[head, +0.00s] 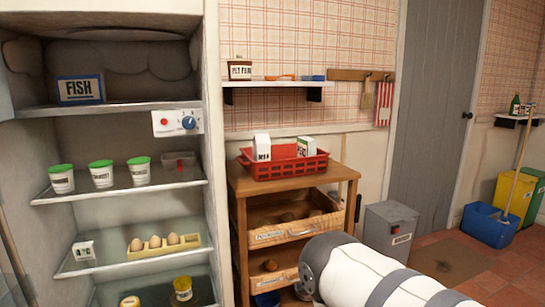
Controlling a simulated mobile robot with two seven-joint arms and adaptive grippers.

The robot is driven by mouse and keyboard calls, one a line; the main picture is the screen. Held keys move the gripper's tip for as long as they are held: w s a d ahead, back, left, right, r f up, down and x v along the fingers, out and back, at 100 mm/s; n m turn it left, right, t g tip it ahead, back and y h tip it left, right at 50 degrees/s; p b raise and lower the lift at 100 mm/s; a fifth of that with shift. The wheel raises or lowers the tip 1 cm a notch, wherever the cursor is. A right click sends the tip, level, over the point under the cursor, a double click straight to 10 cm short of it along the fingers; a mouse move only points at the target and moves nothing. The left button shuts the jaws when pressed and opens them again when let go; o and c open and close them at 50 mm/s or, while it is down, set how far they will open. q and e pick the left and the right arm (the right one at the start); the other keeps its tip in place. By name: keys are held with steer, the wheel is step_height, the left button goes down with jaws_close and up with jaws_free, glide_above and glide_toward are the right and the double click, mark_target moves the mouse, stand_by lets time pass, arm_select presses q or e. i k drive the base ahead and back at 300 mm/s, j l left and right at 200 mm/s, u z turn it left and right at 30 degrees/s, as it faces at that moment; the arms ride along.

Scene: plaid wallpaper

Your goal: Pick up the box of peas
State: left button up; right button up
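I cannot make out a box labelled peas in the head view. A small white and green box (306,146) stands at the right end of the red crate (272,172), and its label is too small to read. A small white box with dark marks (84,252) stands on the fridge's lower shelf, also unreadable. A white arm link of mine with grey bands reaches in from the lower right, but no gripper fingers show. My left gripper is not in view either.
The red crate stands on a wooden drawer cabinet (240,184), beside a white carton (262,147) inside it. The open fridge (110,190) at left holds a fish box (81,89), green-lidded tubs (102,174) and eggs (155,243). A grey bin (390,229) stands right of the cabinet.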

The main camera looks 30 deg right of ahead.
mark_target(307, 145)
steer(key=i+l+u, duration=0.1)
steer(key=l, duration=0.3)
steer(key=i+l+u, duration=0.1)
steer(key=l, duration=0.25)
steer(key=i+l+u, duration=0.15)
steer(key=l, duration=0.3)
steer(key=i+l+u, duration=0.1)
steer(key=l, duration=0.3)
steer(key=l+u, duration=0.35)
steer(key=l, duration=1.25)
steer(key=k, duration=0.05)
